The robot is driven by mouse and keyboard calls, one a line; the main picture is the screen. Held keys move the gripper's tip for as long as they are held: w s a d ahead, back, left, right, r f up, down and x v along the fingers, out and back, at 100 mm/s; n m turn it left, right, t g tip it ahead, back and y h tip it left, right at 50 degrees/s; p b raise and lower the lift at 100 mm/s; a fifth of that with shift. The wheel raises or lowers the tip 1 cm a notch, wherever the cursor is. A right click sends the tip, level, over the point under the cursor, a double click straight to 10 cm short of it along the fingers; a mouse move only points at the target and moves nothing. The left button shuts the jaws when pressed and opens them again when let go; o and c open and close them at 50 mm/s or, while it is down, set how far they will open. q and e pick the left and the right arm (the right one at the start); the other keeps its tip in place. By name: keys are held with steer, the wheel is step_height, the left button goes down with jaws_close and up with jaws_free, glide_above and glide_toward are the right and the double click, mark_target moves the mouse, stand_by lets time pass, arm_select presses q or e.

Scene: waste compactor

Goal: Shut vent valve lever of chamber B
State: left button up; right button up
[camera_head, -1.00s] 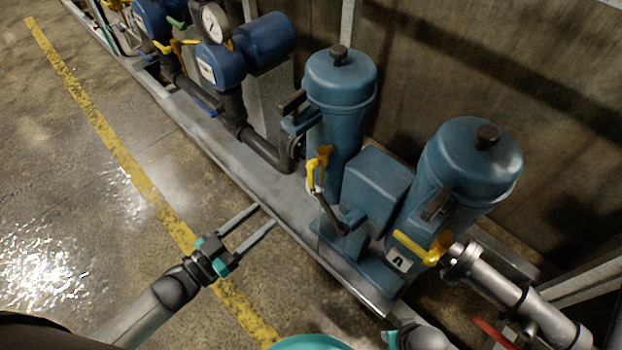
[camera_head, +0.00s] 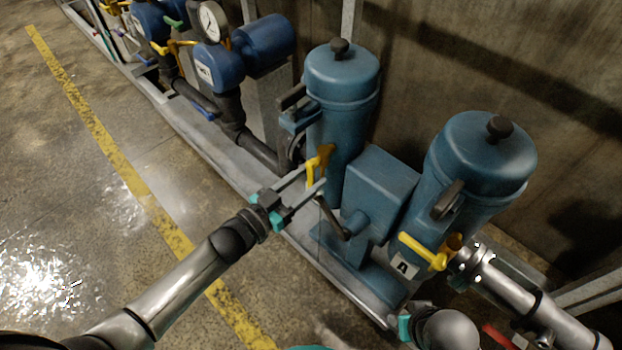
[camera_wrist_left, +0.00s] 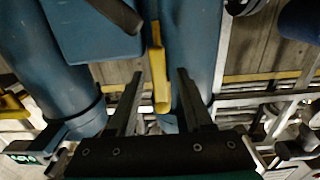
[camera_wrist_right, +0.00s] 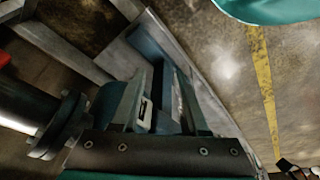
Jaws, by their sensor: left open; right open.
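A yellow lever (camera_head: 321,161) hangs steeply down beside the left blue chamber (camera_head: 341,95); no letter shows on that chamber. My left gripper (camera_head: 313,178) is open at this lever. In the left wrist view the yellow lever (camera_wrist_left: 160,77) stands between the two open fingers (camera_wrist_left: 160,73), with visible gaps on both sides. The right blue chamber (camera_head: 478,160) carries a label A (camera_head: 403,267) and its own yellow lever (camera_head: 423,250), which points left. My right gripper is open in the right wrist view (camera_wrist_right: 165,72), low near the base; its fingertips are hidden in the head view.
A blue box (camera_head: 378,182) and a dark handle (camera_head: 331,217) sit between the chambers, close to my left gripper. Blue pumps with a round gauge (camera_head: 213,20) stand at the upper left. Open floor with a yellow line (camera_head: 120,170) lies left.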

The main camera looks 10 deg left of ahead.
arm_select(q)
steer(key=shift+w+d, duration=0.4)
steer(key=shift+w, duration=0.05)
steer(key=shift+c, duration=0.3)
jaws_close()
stand_by(0.9)
